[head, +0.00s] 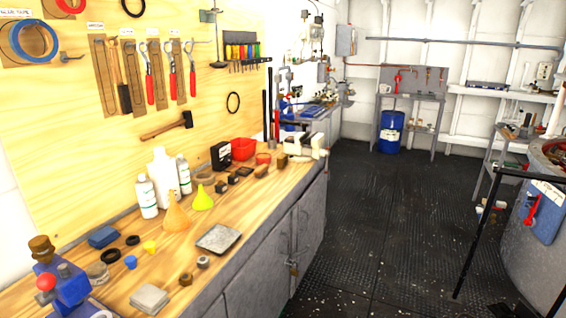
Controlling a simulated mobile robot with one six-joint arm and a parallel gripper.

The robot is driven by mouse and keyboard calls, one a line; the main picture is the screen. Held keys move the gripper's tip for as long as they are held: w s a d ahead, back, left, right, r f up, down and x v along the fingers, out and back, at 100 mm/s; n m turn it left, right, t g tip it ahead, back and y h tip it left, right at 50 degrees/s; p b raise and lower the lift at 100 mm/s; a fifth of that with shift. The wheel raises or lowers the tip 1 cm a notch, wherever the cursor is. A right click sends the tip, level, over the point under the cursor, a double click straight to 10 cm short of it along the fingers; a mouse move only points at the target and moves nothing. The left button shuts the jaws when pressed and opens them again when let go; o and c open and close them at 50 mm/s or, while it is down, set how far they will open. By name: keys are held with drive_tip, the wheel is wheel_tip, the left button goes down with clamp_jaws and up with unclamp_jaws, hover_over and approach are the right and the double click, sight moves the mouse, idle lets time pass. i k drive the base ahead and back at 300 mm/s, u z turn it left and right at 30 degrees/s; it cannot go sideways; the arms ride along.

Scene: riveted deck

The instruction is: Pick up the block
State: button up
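The workbench (262,222) runs along the left wall and holds several small block-like things. A brown block (262,171) lies farther along, near a brown upright piece (282,161). I cannot tell which of these is the task's block. My gripper is not in view, and nothing is seen holding any of these pieces.
White bottles (164,174), an orange funnel (176,216) and a yellow funnel (203,199) stand on the bench. A metal tray (218,238) lies near its front edge. A red bin (241,149) and a cream vise-like thing (304,145) are farther back. The dark floor (385,220) is mostly clear.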

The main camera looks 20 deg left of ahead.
sight(282, 162)
drive_tip(key=u, duration=0.05)
drive_tip(key=i, duration=4)
